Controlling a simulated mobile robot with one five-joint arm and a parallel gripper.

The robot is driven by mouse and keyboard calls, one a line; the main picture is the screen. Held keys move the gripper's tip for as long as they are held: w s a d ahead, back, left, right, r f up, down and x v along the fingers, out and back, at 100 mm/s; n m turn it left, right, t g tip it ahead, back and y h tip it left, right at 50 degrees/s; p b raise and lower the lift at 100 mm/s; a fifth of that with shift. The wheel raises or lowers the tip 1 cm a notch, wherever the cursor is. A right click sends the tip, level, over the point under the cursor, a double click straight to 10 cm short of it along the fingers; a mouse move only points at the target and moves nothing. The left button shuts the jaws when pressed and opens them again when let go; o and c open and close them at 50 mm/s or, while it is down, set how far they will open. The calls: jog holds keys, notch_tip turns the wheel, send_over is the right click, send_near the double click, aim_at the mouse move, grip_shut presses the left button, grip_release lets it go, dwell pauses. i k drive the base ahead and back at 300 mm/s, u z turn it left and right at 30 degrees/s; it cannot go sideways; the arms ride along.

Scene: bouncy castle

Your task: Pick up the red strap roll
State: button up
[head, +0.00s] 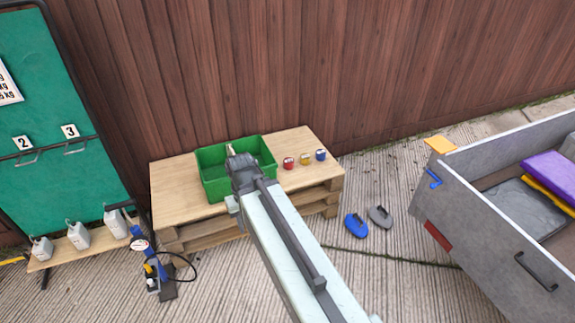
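The red strap roll (288,162) stands on the wooden pallet top (215,222), just right of the green crate (222,194). The arm also hides part of the crate's inside and front right side.
A grey trailer (492,246) with purple and yellow items stands at the right. Blue (356,226) and grey (380,216) objects lie on the ground. A pump (152,277) and white jugs (116,222) are at the left. A wooden fence (300,60) stands behind.

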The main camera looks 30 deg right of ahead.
aim_at(289, 163)
jog(key=u, duration=0.05)
jog(key=i, duration=1.65)
jog(key=z, duration=0.05)
